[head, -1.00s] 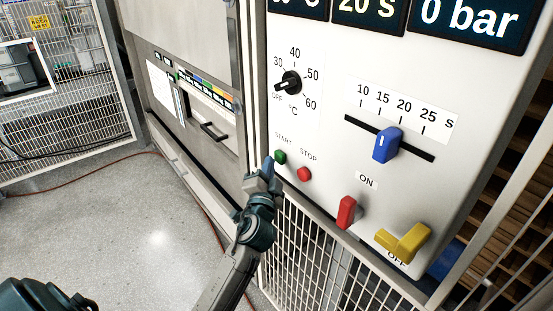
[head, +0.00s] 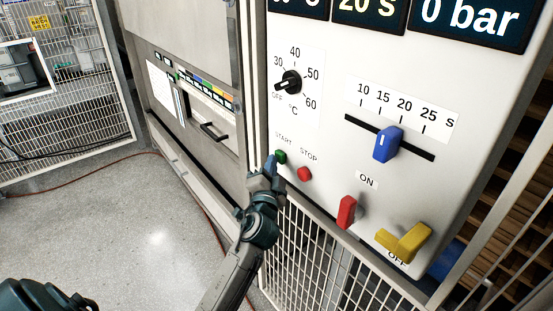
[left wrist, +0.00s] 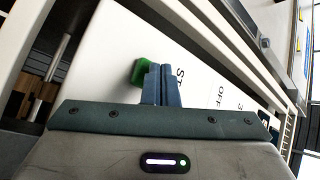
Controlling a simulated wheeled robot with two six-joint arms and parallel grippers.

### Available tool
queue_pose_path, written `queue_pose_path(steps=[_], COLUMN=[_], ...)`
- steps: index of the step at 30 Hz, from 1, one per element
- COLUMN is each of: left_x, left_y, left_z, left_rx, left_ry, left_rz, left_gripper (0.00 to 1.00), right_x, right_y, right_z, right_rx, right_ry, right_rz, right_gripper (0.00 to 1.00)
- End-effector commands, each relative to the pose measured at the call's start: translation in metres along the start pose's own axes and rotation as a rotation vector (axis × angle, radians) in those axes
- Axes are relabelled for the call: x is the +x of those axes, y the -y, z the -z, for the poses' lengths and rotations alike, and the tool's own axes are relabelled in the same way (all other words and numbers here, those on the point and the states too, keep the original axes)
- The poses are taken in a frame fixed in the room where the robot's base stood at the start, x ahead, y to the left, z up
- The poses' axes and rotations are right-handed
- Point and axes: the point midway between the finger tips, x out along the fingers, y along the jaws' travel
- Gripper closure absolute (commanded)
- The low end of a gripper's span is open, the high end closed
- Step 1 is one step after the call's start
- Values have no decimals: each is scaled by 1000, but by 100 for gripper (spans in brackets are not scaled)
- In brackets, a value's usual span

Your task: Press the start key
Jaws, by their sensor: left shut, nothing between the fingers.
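The green start key (head: 281,157) sits on the white control panel (head: 330,150), under the word START and left of the red stop key (head: 304,174). My left gripper (head: 270,163) is shut and empty, with its tips right beside the green key at its left. In the left wrist view the shut blue fingertips (left wrist: 161,72) are close beside the green key (left wrist: 142,72), partly covering it. I cannot tell whether they touch it. My right gripper is not clearly in view.
The panel also carries a black temperature knob (head: 289,82), a blue slider (head: 387,145), a red switch (head: 346,212) and a yellow lever (head: 405,243). White mesh (head: 310,255) lies below the panel.

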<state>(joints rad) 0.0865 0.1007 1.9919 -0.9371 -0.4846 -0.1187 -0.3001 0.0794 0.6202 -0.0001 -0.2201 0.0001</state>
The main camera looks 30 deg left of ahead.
Motion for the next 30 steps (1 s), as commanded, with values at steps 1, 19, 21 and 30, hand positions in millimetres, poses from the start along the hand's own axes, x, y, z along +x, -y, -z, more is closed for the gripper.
queue_pose_path(steps=[1,19,21,30], left_x=[0,-1,-4,-6], left_y=[0,1,3,5], left_z=[0,-1,-2,-4], left_rx=[0,0,0,-1], left_ry=[0,-1,-1,0], left_rz=[0,0,1,0], left_gripper=[100,100,100,100], right_x=[0,1,2,2], right_y=[0,0,0,0], right_z=[0,0,0,0], right_rx=[0,0,0,0], right_ry=[0,0,0,0], right_rz=[0,0,0,0], right_gripper=[100,100,100,100])
